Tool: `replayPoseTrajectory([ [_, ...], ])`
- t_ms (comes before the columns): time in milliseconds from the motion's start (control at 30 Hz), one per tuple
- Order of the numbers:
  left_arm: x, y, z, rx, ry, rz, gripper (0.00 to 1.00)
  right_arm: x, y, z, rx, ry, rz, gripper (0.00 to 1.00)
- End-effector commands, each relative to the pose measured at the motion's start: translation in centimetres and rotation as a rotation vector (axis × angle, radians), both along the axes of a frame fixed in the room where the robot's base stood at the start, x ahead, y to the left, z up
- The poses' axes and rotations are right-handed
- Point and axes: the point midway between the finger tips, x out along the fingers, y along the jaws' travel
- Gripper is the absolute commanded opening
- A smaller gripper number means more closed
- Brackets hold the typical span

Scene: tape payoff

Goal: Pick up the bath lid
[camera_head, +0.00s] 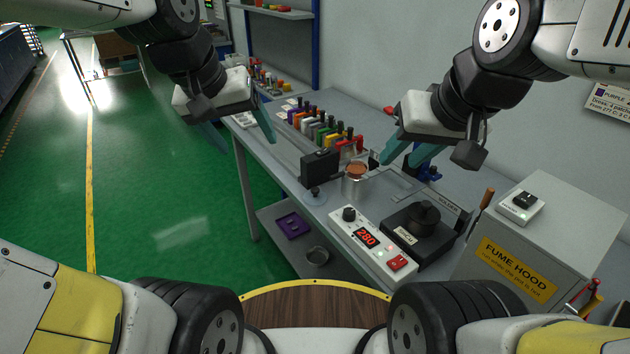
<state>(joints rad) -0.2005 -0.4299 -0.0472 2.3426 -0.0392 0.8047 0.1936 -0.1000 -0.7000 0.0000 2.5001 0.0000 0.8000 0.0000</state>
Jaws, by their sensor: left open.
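A flat grey disc with a small black knob (315,194) lies on the bench near its front-left edge; it looks like a lid. A black unit (408,250) with a round black knobbed top (425,214) stands to the right, by a "SOLDER" sign. I cannot tell for certain which of the two is the bath lid. My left gripper (240,136) is open and empty, up and left of the disc, near the bench's left edge. My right gripper (398,165) has its fingers apart and empty, above the bench behind the black unit.
A metal pot with a copper-coloured top (355,182) and a black box (320,168) stand beside the disc. A white controller reading 280 (372,245) lies in front. Several coloured items (320,130) line the back. A fume hood box (535,245) blocks the right.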

Motion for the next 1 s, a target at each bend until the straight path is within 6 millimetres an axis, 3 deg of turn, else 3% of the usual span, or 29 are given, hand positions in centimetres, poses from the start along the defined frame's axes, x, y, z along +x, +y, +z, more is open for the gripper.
replayPoseTrajectory([
  [267, 7.2, -3.3, -3.0, -0.001, 0.151, 0.097, 0.75, 0.0, 0.0, 0.0, 0.0, 0.0, 0.0, 0.36],
  [600, 15.7, -9.6, -11.0, 0.085, 0.299, 0.26, 0.75, 0.0, 0.0, 0.0, 0.0, 0.0, 0.0, 0.36],
  [800, 18.1, -12.4, -15.2, 0.141, 0.331, 0.327, 0.75, 0.0, 0.0, 0.0, 0.0, 0.0, 0.0, 0.36],
  [1000, 18.9, -13.2, -17.2, 0.16, 0.337, 0.35, 0.75, 0.0, 0.0, 0.0, 0.0, 0.0, 0.0, 0.36],
])
